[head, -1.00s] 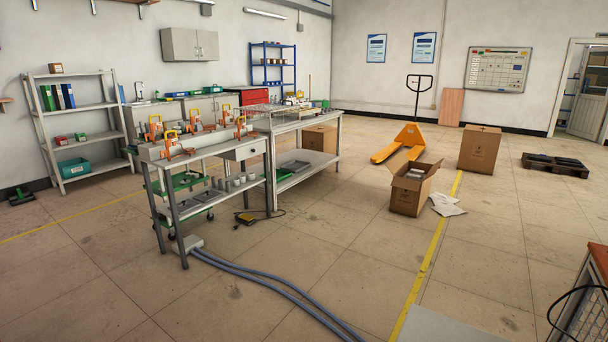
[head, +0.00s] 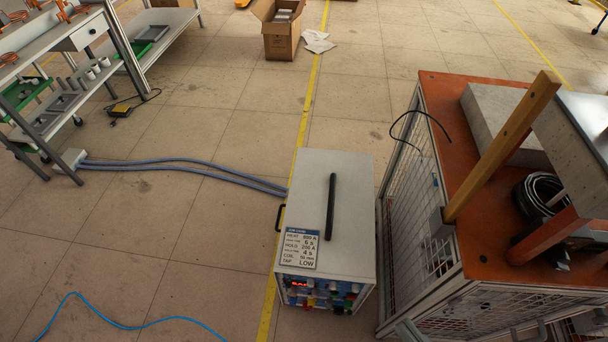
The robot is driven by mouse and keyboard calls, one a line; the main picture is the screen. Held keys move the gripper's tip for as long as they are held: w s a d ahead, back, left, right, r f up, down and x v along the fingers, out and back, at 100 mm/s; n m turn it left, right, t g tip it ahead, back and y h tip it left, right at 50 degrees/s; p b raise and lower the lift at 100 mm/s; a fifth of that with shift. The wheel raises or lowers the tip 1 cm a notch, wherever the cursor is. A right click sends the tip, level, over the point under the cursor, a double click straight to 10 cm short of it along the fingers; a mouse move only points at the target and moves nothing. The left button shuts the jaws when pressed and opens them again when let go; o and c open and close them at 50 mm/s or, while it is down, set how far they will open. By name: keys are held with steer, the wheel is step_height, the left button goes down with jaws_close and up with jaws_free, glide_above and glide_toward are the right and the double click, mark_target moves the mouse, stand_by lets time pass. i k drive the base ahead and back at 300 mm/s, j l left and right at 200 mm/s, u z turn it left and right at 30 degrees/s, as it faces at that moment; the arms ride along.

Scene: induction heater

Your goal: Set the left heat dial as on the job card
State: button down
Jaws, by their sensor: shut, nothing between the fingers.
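The induction heater (head: 310,180), a light grey box with a black bar handle on top, stands on the floor at lower middle in the head view. The job card (head: 300,248) lies on its top near the front edge. It lists HEAT, seemingly 800 A, 6 s, HOLD 200 A, 4 s, and LOW for the tap; the small print is blurred. The blue front panel (head: 318,294) shows steeply foreshortened, with a red display and small coloured controls. I cannot make out the left heat dial or its setting. My gripper is not in view.
A cart (head: 448,110) with an orange-brown top and mesh sides stands close on the heater's right. Grey hoses (head: 180,165) run left from the heater. A blue cable (head: 125,325) lies on the floor at lower left. The floor left of the heater is mostly clear.

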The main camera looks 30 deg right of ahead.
mark_target(294, 290)
steer(key=k+j+z, duration=0.15)
steer(key=k+j, duration=0.55)
steer(key=k, duration=0.15)
